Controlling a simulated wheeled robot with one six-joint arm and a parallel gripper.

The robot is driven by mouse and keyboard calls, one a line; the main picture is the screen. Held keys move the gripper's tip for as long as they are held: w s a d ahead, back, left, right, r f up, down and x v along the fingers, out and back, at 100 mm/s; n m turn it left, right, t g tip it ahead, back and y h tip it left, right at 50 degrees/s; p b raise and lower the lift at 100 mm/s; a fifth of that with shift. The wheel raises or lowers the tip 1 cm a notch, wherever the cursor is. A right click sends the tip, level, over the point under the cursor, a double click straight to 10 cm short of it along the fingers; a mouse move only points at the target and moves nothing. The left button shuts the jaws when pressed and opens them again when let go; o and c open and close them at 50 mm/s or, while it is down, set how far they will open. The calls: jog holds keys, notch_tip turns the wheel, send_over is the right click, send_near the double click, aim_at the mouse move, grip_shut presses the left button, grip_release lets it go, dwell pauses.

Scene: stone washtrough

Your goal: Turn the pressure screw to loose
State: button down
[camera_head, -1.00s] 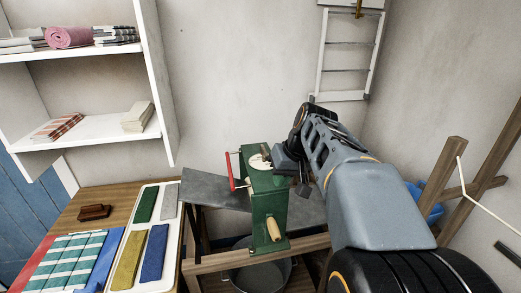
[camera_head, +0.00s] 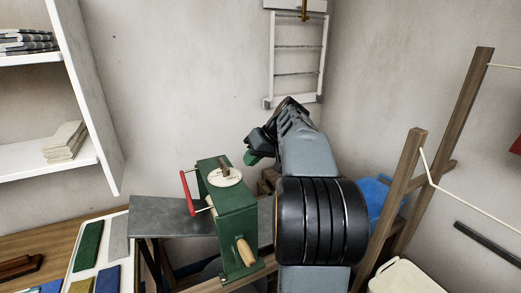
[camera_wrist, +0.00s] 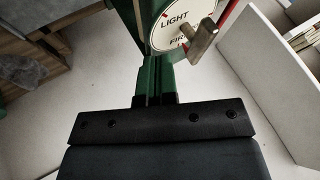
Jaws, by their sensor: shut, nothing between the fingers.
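The pressure screw (camera_head: 225,167) is a short metal bar handle on a white round dial (camera_head: 225,177), on top of the green mangle (camera_head: 236,215). In the wrist view the dial (camera_wrist: 170,22) reads "LIGHT" and part of "FIRM", and the screw's handle (camera_wrist: 203,38) stands out over it. I cannot tell which mark the handle points at; no "loose" mark is readable. My gripper (camera_head: 250,158) is to the right of the dial and apart from it. Its green fingers (camera_wrist: 155,85) are shut together and empty in the wrist view.
A grey shelf board (camera_head: 170,217) extends left. Wooden posts (camera_head: 400,210) stand at the right. White shelves (camera_head: 45,160) hang at the left.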

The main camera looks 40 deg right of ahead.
aim_at(224, 166)
jog(key=shift+w+a+f, duration=0.15)
jog(key=shift+w+a, duration=0.05)
jog(key=shift+a, duration=0.55)
jog(key=shift+w+a+f, duration=0.2)
jog(key=shift+a, duration=0.5)
jog(key=shift+w+a+f, duration=0.15)
jog(key=shift+w+a, duration=0.05)
jog(key=shift+a, duration=0.55)
jog(key=shift+d, duration=0.1)
